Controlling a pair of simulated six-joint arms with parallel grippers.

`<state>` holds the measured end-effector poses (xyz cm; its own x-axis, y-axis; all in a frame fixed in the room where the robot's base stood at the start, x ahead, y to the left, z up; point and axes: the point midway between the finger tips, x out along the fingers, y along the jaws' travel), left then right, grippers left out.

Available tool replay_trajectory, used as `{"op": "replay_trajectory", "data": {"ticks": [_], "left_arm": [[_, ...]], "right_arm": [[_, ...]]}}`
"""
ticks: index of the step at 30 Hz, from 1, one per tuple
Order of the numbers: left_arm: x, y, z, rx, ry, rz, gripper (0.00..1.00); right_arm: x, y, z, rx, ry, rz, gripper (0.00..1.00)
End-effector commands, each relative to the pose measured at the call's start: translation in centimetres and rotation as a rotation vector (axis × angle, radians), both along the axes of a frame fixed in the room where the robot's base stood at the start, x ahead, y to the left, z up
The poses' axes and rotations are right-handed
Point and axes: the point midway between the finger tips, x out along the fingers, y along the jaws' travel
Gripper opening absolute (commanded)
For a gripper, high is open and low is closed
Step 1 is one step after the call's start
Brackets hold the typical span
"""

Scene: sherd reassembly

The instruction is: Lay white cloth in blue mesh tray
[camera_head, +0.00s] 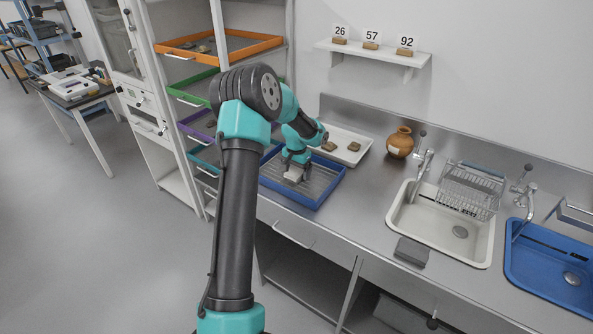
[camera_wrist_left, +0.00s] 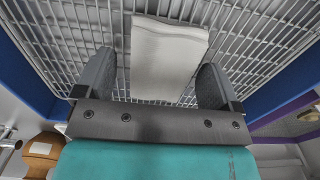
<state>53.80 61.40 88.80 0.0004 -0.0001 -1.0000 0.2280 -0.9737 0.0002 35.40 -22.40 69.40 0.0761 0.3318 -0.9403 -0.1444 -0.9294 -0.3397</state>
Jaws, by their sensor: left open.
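The folded white cloth (camera_head: 292,174) lies in the blue mesh tray (camera_head: 327,198) on the steel counter. In the left wrist view the cloth (camera_wrist_left: 165,58) rests flat against the wire mesh (camera_wrist_left: 75,40), inside the tray's blue walls (camera_wrist_left: 262,100). My left gripper (camera_head: 296,168) is over the tray, right at the cloth. In the left wrist view its two fingers (camera_wrist_left: 156,78) are apart, one on each side of the cloth, with gaps between. My arm hides part of the tray in the head view. My right gripper is not in view.
A white tray (camera_head: 352,154) with sherds stands behind the blue tray, beside a brown jar (camera_head: 400,142). A white sink (camera_head: 420,222) with a wire rack (camera_head: 470,190) is to the right. A grey pad (camera_head: 411,252) lies at the front edge. Shelves with coloured trays (camera_head: 222,45) stand left.

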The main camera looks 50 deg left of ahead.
Motion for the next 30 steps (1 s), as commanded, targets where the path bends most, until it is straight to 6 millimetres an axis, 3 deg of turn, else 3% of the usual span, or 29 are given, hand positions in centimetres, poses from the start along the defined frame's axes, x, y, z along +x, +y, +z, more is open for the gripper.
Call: {"op": "replay_trajectory", "data": {"ticks": [8,24,30], "left_arm": [[0.1,0.0,2.1,0.002,-0.003,0.0,0.88],[0.0,0.0,11.3,0.002,-0.003,0.0,0.88],[0.0,0.0,12.3,0.0,-0.001,0.0,0.88]], "right_arm": [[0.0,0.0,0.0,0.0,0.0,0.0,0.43],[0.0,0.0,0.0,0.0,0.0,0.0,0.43],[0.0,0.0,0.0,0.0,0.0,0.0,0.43]]}}
